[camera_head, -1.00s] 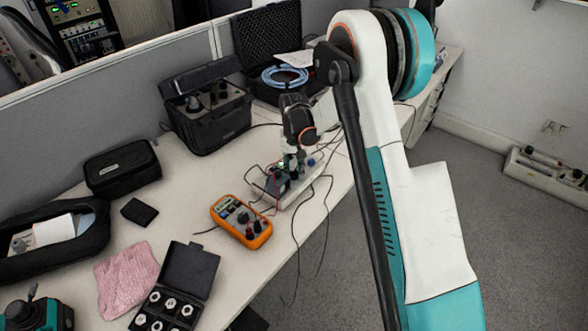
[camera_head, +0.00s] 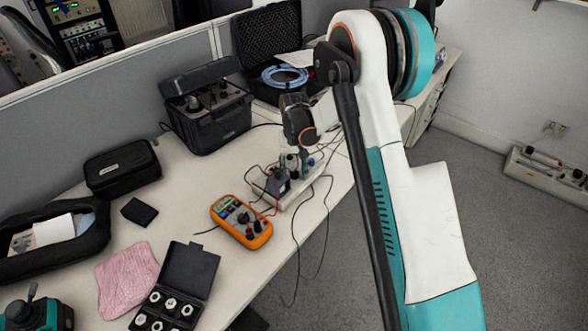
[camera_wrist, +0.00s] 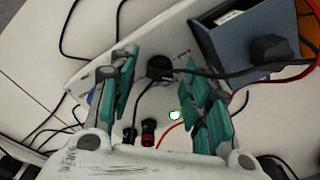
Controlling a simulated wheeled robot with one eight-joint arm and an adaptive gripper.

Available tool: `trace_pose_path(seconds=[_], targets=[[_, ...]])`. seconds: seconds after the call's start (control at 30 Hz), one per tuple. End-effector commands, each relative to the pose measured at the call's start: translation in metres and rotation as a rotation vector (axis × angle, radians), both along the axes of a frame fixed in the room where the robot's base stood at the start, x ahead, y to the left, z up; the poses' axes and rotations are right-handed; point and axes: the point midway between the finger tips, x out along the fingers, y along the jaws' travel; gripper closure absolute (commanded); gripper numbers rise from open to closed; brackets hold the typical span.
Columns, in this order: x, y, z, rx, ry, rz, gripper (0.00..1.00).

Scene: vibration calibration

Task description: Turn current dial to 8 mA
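A pale instrument panel (camera_wrist: 103,73) lies below my gripper in the wrist view, and the instrument also shows on the desk in the head view (camera_head: 294,196). A round black knob (camera_wrist: 160,67) on it sits between and slightly beyond my fingertips; its markings are too small to read. My gripper (camera_wrist: 158,78) is open, with a teal-padded finger on each side and visible gaps to the knob. Red (camera_wrist: 148,132) and black (camera_wrist: 130,136) terminals and a lit green-white indicator (camera_wrist: 175,115) show nearer the palm. In the head view, my wrist partly hides the instrument.
A blue-grey box with a black knob (camera_wrist: 270,50) stands beside the panel, with black and red cables around it. An orange multimeter (camera_head: 241,221), an open case of round parts (camera_head: 187,272) and a pink cloth (camera_head: 127,277) lie on the desk. A black case (camera_head: 207,115) stands behind.

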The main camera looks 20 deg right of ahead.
Motion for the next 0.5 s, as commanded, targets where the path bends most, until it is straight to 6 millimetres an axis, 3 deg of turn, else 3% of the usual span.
trace_pose_path(seconds=[0.27, 0.5], targets=[[0.0, 0.0, 0.007, 0.0, 0.0, 0.0, 0.55], [0.0, 0.0, 0.049, 0.0, 0.0, 0.0, 0.55]])
